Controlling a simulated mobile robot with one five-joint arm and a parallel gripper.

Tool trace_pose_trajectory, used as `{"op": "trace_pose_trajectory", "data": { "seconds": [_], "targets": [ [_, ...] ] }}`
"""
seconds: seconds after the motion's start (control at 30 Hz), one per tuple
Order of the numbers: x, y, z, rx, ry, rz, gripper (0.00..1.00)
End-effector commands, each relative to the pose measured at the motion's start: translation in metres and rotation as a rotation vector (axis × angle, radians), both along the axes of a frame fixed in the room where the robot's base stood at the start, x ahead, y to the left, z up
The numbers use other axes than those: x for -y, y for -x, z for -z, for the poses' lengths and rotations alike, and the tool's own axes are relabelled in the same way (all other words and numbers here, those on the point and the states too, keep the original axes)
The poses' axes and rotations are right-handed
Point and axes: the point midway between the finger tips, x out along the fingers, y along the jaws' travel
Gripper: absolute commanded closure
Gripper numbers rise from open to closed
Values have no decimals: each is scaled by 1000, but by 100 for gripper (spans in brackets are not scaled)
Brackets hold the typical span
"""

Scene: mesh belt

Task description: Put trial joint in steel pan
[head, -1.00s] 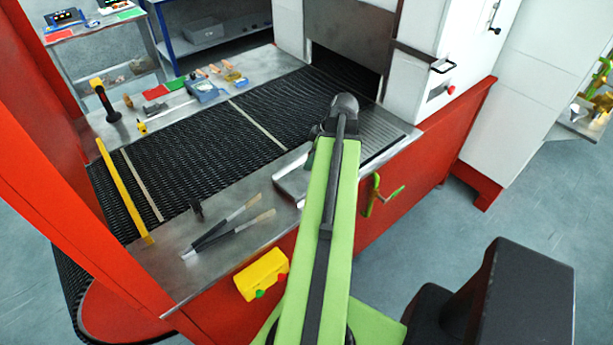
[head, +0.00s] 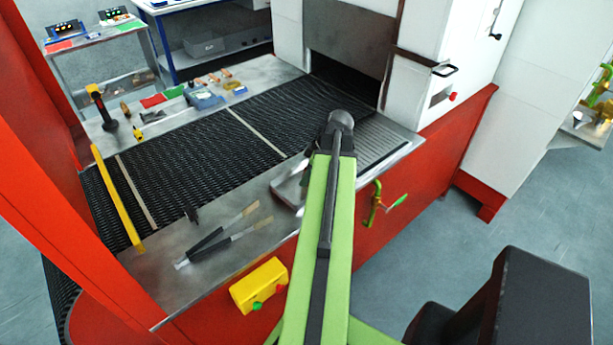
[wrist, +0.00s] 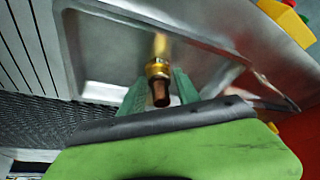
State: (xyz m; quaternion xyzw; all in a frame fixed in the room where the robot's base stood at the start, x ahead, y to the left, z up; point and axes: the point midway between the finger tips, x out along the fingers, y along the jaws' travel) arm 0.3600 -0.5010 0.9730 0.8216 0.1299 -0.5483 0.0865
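The trial joint (wrist: 158,80), a small brass and copper piece, sits between the two green fingers of my gripper (wrist: 158,88) in the wrist view. The fingers are shut on it. The steel pan (wrist: 88,50) lies beyond the joint in the wrist view, and the joint appears over its inside; the exact height is unclear. In the head view my own arm hides most of the steel pan (head: 287,190), with only its left edge clear on the front ledge. My gripper and the joint are hidden behind the arm there.
The dark mesh belt (head: 190,150) runs into the oven opening. Two black-handled tools (head: 220,236) lie on the ledge left of the pan. A yellow box (head: 259,285) with buttons is on the red front. Small parts and a blue tray (head: 205,98) line the far ledge.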

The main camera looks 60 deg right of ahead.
Motion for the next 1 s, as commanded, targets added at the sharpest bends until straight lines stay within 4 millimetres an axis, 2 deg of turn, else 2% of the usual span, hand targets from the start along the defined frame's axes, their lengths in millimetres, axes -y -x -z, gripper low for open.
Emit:
{"op": "trace_pose_trajectory", "data": {
  "seconds": [0.03,0.1,0.37,0.53,0.67,1.0],
  "targets": [
    [0,0,0,0,0,0,53],
    [0,0,0,0,0,0,46],
    [0,0,-1,0,0,-1,46],
    [0,1,-10,0,0,0,46],
    [2,7,-30,0,0,0,46],
    [11,35,-104,0,0,0,46]
  ]
}}
